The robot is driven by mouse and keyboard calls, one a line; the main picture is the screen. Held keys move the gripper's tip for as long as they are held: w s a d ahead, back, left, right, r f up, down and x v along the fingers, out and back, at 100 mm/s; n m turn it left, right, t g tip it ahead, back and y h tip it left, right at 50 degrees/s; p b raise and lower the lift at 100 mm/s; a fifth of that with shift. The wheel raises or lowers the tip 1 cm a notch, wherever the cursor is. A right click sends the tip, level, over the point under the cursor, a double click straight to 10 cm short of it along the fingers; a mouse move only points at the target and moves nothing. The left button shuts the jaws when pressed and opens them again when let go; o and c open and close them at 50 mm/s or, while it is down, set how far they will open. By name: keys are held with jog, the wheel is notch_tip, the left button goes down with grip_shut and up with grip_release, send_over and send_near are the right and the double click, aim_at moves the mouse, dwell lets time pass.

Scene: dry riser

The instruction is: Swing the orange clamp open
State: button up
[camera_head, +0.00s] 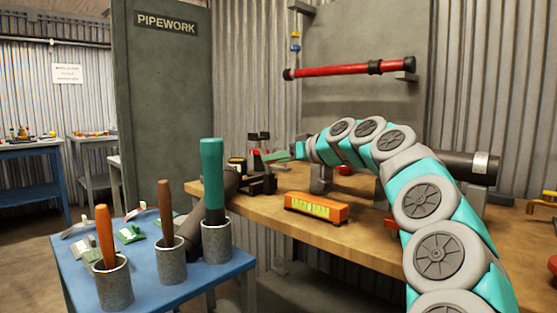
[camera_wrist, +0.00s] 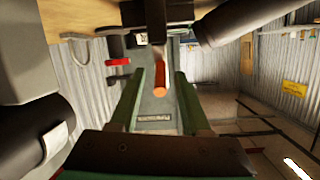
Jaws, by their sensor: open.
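In the wrist view an orange, round-ended handle (camera_wrist: 160,78), which looks like the clamp's lever, points toward the camera between my two green fingers. Its far end meets a dark bracket (camera_wrist: 150,12) at the top. My gripper (camera_wrist: 157,92) is open, with a finger on each side of the handle and visible gaps to both. In the head view my gripper (camera_head: 275,156) is at the bench's far left, beside a black clamp-like fixture (camera_head: 262,182). The orange handle cannot be made out there.
A dark pipe (camera_head: 225,185) sticks out at the bench's left end; another pipe (camera_head: 450,163) lies behind my arm. An orange spirit level (camera_head: 317,207) sits on the wooden bench (camera_head: 360,240). A blue table (camera_head: 180,290) holds tools in grey cups (camera_head: 115,285).

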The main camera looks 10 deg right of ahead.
jog(key=b+v, duration=0.1)
jog(key=v, duration=0.6)
jog(key=shift+s+d, duration=0.25)
jog(key=shift+s, duration=0.05)
jog(key=shift+r, duration=0.1)
jog(key=shift+c, duration=0.4)
